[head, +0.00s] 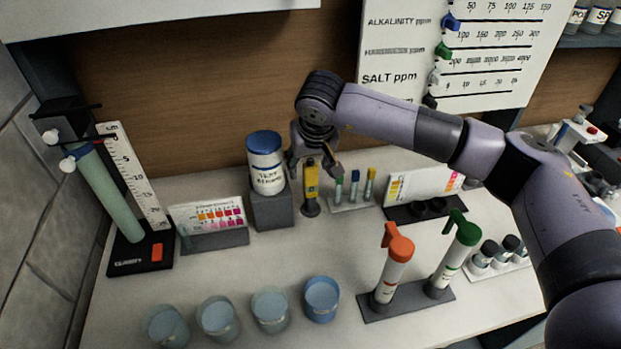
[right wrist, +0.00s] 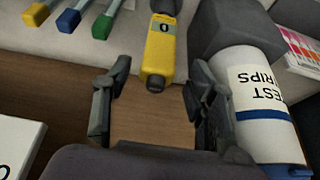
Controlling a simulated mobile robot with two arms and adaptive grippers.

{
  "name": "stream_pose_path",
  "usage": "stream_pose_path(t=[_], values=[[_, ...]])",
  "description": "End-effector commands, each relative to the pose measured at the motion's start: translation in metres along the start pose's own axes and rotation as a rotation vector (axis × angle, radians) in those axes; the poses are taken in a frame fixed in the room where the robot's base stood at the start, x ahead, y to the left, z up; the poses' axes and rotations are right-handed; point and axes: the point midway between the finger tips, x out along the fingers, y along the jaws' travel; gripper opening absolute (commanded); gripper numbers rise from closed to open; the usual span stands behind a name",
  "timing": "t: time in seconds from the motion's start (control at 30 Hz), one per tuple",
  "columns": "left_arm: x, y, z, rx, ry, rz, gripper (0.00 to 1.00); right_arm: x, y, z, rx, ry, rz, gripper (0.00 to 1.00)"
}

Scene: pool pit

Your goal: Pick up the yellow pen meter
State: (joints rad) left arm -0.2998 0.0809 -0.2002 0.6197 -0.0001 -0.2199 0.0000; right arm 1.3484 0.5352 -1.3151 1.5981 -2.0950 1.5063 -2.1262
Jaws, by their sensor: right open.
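The yellow pen meter (head: 311,182) stands upright in a small dark round holder (head: 311,208) on the counter, just right of the test strips bottle. In the right wrist view the yellow pen meter (right wrist: 160,52) shows a small grey display, its near end in line between the fingertips. My right gripper (head: 314,168) is open, with one finger on each side of the pen meter's top. In the right wrist view my right gripper (right wrist: 158,90) shows gaps on both sides of the pen meter, with no visible contact. My left gripper is not in view.
The test strips bottle (head: 266,165) on its grey block (head: 271,210) stands close at the left. A rack of coloured-cap tubes (head: 354,187) is close at the right. Several blue cups (head: 321,299) and orange and green-topped tubes (head: 394,268) stand in front.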

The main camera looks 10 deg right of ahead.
Motion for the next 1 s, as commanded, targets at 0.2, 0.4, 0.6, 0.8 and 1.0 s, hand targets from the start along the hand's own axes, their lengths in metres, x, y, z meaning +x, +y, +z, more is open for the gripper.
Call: stream_pose_path(t=[0.2,0.4,0.6,0.8,1.0], values=[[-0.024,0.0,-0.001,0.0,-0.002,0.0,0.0,0.026,0.003,0.002,0.001,-0.007,0.001,0.52],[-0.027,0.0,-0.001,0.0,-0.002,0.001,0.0,0.049,0.004,0.002,-0.001,-0.002,0.001,0.52],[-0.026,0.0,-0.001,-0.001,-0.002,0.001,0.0,0.051,0.003,0.002,-0.001,-0.001,0.001,0.52],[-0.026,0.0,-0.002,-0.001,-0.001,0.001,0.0,0.051,0.003,0.002,-0.001,-0.001,0.001,0.41],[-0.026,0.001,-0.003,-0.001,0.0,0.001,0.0,0.051,0.004,0.002,-0.001,-0.001,0.001,0.28]])
